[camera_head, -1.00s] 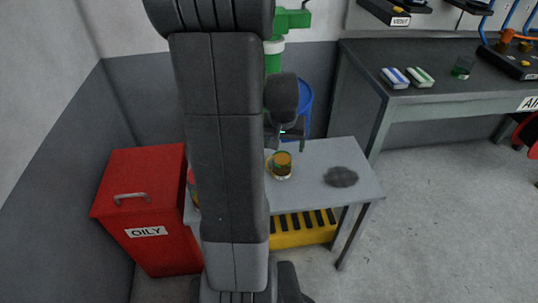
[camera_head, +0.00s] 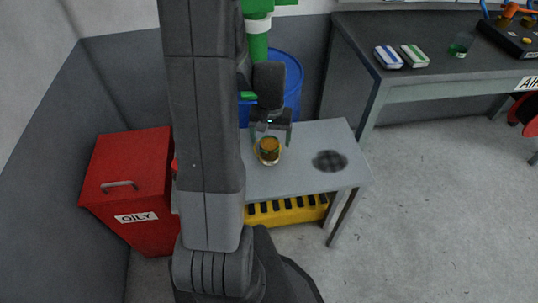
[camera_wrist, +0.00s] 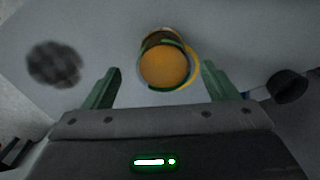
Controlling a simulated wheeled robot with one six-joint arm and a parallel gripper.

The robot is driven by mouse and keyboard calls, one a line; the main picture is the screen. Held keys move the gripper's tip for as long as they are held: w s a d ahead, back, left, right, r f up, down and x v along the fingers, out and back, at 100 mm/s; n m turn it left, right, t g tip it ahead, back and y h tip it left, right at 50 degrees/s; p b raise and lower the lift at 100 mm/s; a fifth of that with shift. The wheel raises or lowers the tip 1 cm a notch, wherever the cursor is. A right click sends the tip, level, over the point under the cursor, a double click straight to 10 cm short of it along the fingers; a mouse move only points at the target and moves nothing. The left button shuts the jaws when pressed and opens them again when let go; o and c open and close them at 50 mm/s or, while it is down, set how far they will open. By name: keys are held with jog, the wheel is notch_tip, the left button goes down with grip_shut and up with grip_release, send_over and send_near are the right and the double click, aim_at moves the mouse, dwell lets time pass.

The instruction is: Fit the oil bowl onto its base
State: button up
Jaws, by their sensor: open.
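The oil bowl (camera_head: 268,150), a small clear cup with amber content and a green band, stands on the grey table. In the wrist view the bowl (camera_wrist: 165,66) is ahead of my gripper, in line with the gap between its two green fingers. My gripper (camera_head: 269,133) is open and empty, just behind and above the bowl in the head view. Its fingers (camera_wrist: 160,74) also show in the wrist view, spread wider than the bowl. I cannot tell whether they are level with it. A green upright fitting (camera_head: 257,26) is cut off at the top; I cannot tell if it is the base.
A dark round patch (camera_head: 330,161) lies on the grey table (camera_head: 300,178), right of the bowl. A red OILY bin (camera_head: 130,180) stands left, a blue drum (camera_head: 293,85) behind. A dark bench (camera_head: 420,75) is back right. My arm hides the table's left part.

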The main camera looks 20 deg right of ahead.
aim_at(269, 147)
jog(key=f, duration=0.2)
jog(key=f+b, duration=0.1)
jog(key=f, duration=0.2)
jog(key=shift+w+a+f, duration=0.1)
jog(key=shift+w+f, duration=0.05)
jog(key=shift+w, duration=0.05)
jog(key=c, duration=1.3)
notch_tip(269, 147, up, 10)
jog(key=shift+r+p, duration=0.1)
jog(key=shift+p, duration=0.85)
